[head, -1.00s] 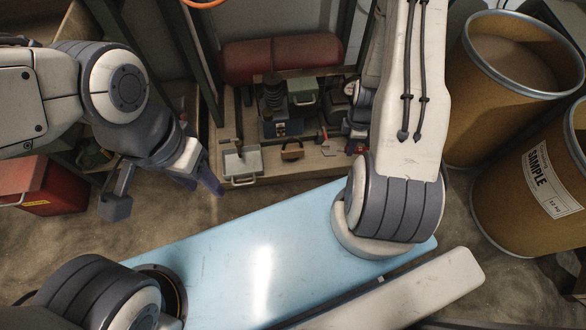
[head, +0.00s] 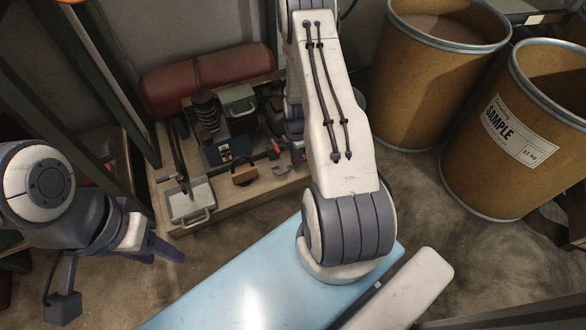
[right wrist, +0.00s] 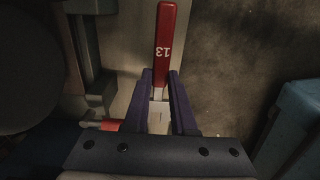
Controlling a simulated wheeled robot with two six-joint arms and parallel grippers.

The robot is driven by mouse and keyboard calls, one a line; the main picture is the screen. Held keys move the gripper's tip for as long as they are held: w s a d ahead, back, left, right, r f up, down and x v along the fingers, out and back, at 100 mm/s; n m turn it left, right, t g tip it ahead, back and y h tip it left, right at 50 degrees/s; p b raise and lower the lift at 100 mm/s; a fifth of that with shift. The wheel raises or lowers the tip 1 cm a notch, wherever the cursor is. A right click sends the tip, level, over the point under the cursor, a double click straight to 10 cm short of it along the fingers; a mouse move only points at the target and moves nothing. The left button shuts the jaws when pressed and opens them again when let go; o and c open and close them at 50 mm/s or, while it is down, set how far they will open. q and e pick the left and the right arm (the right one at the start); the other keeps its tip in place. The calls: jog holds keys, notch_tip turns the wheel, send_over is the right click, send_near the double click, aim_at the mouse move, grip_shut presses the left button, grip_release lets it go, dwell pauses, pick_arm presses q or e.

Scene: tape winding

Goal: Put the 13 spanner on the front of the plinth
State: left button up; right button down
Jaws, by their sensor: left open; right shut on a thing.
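The 13 spanner (right wrist: 164,40) has a red handle marked 13 and points up the right wrist view. In the head view the plinth (head: 245,201) appears to be the low wooden base at centre left, carrying several objects. My right gripper is mostly hidden by my arm at the plinth's right end. My left gripper (head: 115,275) is open and empty, left of the plinth's front corner.
A red cylinder (head: 208,76) lies behind. Two brown drums (head: 430,90) stand at right. Floor in front of the plinth is clear.

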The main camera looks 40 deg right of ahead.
aim_at(294, 169)
jog(key=shift+w+f, duration=0.4)
jog(key=shift+w, duration=0.05)
notch_tip(294, 169, down, 4)
jog(key=b, duration=0.3)
jog(key=shift+r, duration=0.2)
jog(key=shift+f, duration=0.15)
jog(key=c, duration=0.7)
grip_release()
jog(key=shift+c, duration=0.2)
